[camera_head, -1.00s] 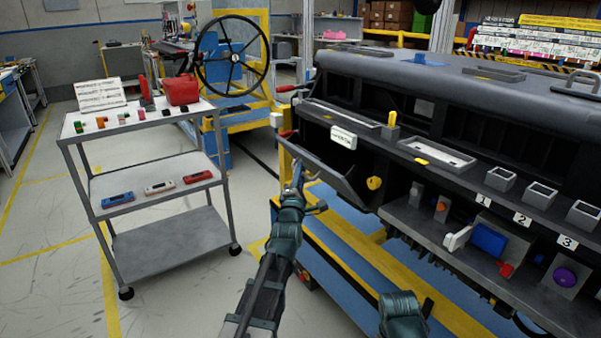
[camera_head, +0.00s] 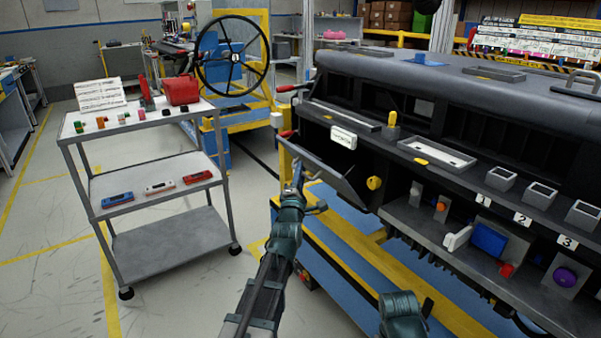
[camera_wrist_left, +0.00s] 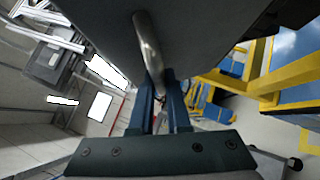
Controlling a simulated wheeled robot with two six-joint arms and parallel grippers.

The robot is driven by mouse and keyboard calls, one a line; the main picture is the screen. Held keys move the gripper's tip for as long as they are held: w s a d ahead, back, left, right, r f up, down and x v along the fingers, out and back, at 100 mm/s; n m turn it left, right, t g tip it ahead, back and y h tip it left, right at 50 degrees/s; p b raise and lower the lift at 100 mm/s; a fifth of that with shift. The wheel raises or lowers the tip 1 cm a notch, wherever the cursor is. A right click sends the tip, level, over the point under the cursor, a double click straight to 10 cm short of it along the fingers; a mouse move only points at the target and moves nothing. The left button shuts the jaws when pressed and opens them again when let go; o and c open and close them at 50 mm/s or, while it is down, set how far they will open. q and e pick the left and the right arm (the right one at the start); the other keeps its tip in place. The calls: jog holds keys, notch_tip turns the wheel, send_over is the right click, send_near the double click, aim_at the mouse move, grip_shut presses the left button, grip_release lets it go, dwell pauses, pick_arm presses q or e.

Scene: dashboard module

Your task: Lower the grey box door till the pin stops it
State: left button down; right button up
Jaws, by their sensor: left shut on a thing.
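The grey box door (camera_head: 318,170) hangs open and slanted at the left end of the dashboard module, with the dark box opening above and behind it. My left gripper (camera_head: 296,180) is at the door's outer left edge. In the left wrist view its blue fingers (camera_wrist_left: 160,108) are shut on the curved metal door handle (camera_wrist_left: 148,45), and the door's dark underside fills the top. A yellow round knob (camera_head: 374,183) sits just right of the door; I cannot tell if it is the pin. Of my right arm only a teal part shows at the bottom; its jaws are not visible.
The dashboard module (camera_head: 450,75) stands on a yellow frame (camera_head: 345,240) below the door. A lower shelf with coloured parts and number labels is to the right. A grey trolley (camera_head: 170,250) stands at the left, with clear floor between.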

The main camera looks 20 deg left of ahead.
pick_arm(q)
jog(key=shift+s+a+f+b, duration=0.2)
jog(key=shift+s+f+b, duration=0.15)
jog(key=shift+f+b, duration=0.35)
jog(key=c, duration=0.9)
grip_release()
pick_arm(e)
jog(key=shift+s+a+f, duration=0.2)
jog(key=shift+s+f, duration=0.1)
jog(key=shift+f, duration=0.35)
